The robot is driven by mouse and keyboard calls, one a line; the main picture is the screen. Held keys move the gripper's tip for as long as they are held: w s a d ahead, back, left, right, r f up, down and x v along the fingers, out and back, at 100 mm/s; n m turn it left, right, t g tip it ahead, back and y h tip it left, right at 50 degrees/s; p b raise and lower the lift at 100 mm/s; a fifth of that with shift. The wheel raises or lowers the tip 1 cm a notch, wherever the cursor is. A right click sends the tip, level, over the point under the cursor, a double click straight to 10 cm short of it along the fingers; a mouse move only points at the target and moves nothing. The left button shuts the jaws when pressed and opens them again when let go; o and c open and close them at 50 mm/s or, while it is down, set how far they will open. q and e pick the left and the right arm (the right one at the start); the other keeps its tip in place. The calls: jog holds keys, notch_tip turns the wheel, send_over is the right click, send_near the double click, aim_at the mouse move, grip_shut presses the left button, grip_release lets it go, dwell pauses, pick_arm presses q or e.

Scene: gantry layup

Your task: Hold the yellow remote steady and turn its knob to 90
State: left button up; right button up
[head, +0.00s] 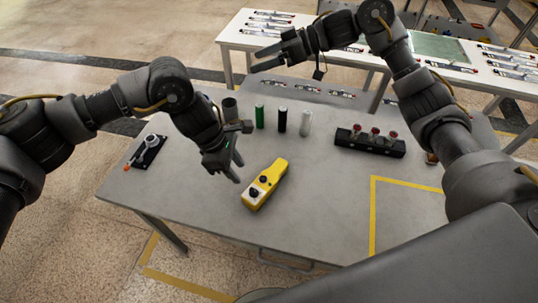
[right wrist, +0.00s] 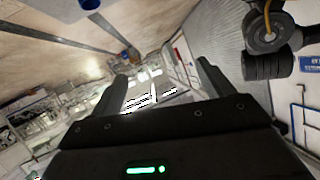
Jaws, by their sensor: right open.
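The yellow remote (head: 265,184) lies on the grey table, tilted diagonally in the head view. It has a black knob (head: 254,192) on a pale panel near its lower end, and another dark round part near its middle. My left gripper (head: 237,169) is just above and left of the remote, fingers pointing down, apart from it as far as I can see. Its fingers look spread with nothing between them. My right gripper (head: 268,58) is high over the far side of the table, pointing left, open and empty. In the right wrist view its fingers (right wrist: 160,92) are apart.
Upright cylinders (head: 282,119) stand behind the remote. A black block with red-topped parts (head: 370,142) is at the right, and a small black device (head: 147,152) at the left. A white table (head: 230,38) with pens stands behind. The near tabletop is clear.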

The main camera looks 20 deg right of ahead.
jog(key=w+d+r+n+t+h, duration=0.2)
jog(key=w+d+r+t, duration=0.3)
jog(key=w+r, duration=0.55)
jog(key=s+a+f+n+g+h, duration=0.2)
jog(key=s+a+f+n+g, duration=0.15)
jog(key=s+a, duration=0.2)
jog(key=n+g+h, duration=0.6)
jog(key=n+h, duration=0.1)
jog(key=h, duration=0.1)
send_near(267, 179)
jog(key=f, duration=0.6)
jog(key=a+f, duration=0.1)
jog(key=f, duration=0.3)
jog(key=shift+s+f, duration=0.15)
jog(key=shift+c, duration=0.3)
